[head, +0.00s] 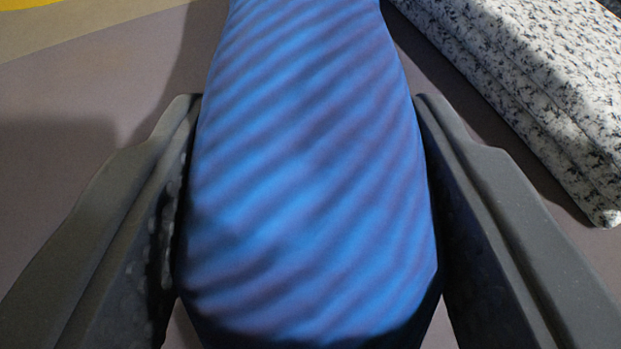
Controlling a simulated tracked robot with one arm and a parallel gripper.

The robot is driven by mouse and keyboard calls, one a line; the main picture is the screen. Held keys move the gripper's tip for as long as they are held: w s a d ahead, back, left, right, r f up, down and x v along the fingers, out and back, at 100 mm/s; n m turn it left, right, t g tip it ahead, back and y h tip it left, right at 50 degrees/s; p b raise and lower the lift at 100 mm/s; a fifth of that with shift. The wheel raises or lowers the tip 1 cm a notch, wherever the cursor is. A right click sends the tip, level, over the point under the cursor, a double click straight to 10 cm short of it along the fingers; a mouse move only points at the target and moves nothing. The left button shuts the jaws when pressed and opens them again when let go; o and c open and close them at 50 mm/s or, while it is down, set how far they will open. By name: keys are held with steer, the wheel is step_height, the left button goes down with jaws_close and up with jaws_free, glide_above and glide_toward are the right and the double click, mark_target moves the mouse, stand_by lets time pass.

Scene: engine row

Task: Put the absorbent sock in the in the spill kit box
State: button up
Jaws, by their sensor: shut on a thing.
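A long, rounded blue thing with dark diagonal bands, which looks like the absorbent sock (310,170), fills the middle of the head view. It runs from the bottom edge up past the top edge, so its far end is out of view. My gripper (308,115) is shut on it, with one dark finger against each side. I cannot make out the spill kit box in this view.
A white, dark-speckled, thick layered thing (540,80) lies at the upper right, close to my right finger. A flat grey-brown surface (70,90) lies below and is bare at the left. A yellow and tan band (60,30) crosses the top left corner.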

steer(key=o, duration=1.1)
steer(key=shift+c, duration=0.2)
steer(key=shift+s+r, duration=0.25)
steer(key=shift+s, duration=0.2)
steer(key=d+p+v, duration=0.1)
steer(key=v, duration=1)
steer(key=shift+a, duration=0.5)
steer(key=shift+r, duration=0.15)
